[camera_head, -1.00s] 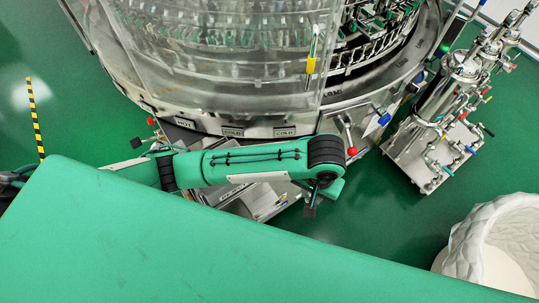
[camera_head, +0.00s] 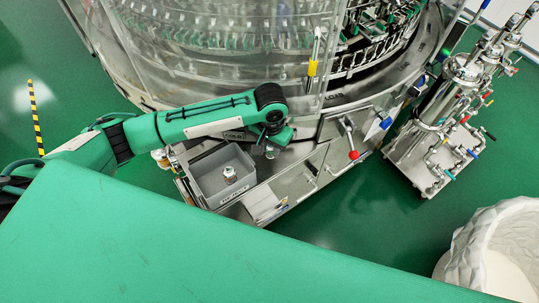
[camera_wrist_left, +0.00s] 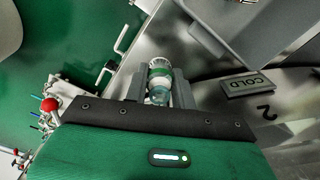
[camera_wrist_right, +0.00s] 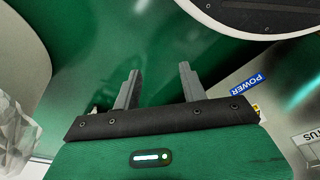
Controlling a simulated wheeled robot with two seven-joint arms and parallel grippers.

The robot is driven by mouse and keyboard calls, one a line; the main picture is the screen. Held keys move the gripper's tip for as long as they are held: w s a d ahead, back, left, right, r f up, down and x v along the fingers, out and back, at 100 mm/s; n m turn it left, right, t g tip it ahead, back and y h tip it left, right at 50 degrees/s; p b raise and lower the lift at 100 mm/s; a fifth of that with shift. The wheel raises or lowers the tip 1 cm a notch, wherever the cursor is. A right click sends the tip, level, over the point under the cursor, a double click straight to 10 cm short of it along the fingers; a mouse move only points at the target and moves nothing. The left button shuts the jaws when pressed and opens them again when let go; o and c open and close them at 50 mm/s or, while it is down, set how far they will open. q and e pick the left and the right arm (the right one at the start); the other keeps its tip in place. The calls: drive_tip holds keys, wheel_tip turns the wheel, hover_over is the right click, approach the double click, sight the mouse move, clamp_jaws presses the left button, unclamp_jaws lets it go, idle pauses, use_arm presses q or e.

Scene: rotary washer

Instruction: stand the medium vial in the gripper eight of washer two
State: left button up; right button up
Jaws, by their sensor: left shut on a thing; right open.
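My left gripper (camera_wrist_left: 157,94) is shut on a small clear glass vial (camera_wrist_left: 159,71). The vial's pale end and a greenish band show between the fingers. In the head view the held vial (camera_head: 271,151) hangs below the left wrist, over the washer's front ledge. The round washer (camera_head: 200,70) has a clear guard and a ring of metal grippers (camera_head: 362,48) in its open part at the right. I cannot tell which is number eight. My right gripper (camera_wrist_right: 157,88) is open and empty, seen only in its wrist view.
A grey bin (camera_head: 208,188) with another vial (camera_head: 229,174) stands at the washer's front. A red-knobbed lever (camera_head: 353,154), a yellow-banded rod (camera_head: 312,68) and the guard edge are obstacles. A piping cart (camera_head: 435,140) stands right. A COLD plate (camera_wrist_left: 248,84) is near the left gripper.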

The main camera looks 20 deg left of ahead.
sight(270, 156)
use_arm(q)
wheel_tip(270, 156, down, 4)
drive_tip(key=shift+f, duration=0.25)
drive_tip(key=shift+w+a+f, duration=0.1)
drive_tip(key=shift+a+f, duration=0.05)
drive_tip(key=shift+f, duration=0.2)
use_arm(e)
drive_tip(key=shift+w+a+r, duration=0.1)
drive_tip(key=shift+w+r, duration=0.2)
drive_tip(key=shift+r, duration=0.25)
drive_tip(key=shift+w+a+r, duration=0.1)
drive_tip(key=shift+w+r, duration=0.15)
drive_tip(key=shift+r, duration=0.3)
drive_tip(key=shift+s, duration=0.1)
use_arm(q)
drive_tip(key=shift+f, duration=0.1)
drive_tip(key=o, duration=0.9)
use_arm(e)
drive_tip(key=shift+s+d+f, duration=0.1)
drive_tip(key=shift+s+f, duration=0.2)
drive_tip(key=shift+f, duration=0.1)
use_arm(q)
drive_tip(key=shift+b, duration=0.3)
use_arm(e)
drive_tip(key=shift+w, duration=0.15)
